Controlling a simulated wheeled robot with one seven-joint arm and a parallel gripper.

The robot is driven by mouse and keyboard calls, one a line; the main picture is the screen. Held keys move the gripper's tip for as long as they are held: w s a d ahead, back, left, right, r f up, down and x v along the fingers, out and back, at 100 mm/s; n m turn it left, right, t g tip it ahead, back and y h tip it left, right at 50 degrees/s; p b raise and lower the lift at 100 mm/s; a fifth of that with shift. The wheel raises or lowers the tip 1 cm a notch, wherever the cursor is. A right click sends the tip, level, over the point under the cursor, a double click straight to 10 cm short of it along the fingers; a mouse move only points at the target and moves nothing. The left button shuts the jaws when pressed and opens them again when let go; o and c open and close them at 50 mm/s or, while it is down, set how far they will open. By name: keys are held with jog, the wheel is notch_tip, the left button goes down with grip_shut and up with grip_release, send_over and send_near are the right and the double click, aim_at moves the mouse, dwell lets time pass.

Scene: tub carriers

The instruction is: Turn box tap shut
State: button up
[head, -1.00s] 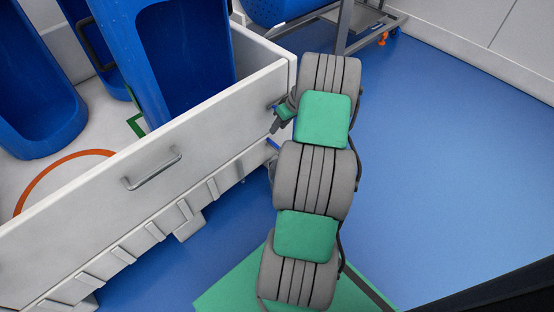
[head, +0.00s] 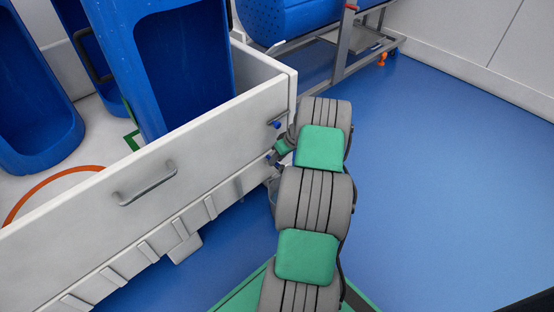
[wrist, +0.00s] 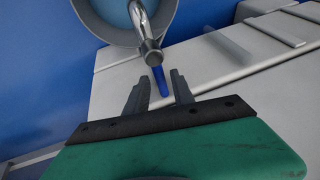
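The box tap (wrist: 147,40) is a shiny metal pipe with a short blue lever (wrist: 158,80) at its end, in the upper middle of the wrist view. My gripper (wrist: 161,78) is open, its two dark fingers pointing at the tap. The lever lies between the fingertips in the picture, with a gap on each side; I cannot tell how deep it sits between them. In the head view my gripper (head: 279,152) is beside the end of the white box (head: 170,160), small and partly hidden by my wrist. The lever's turn position is unclear.
A round grey-rimmed vessel (wrist: 88,22) with a pale blue inside lies behind the tap. Blue tubs (head: 110,60) stand in the white box. A metal rack (head: 335,60) holds a blue drum (head: 280,18) at the back. Blue floor (head: 450,180) is clear at right.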

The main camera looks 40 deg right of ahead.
grip_shut()
dwell(1.1)
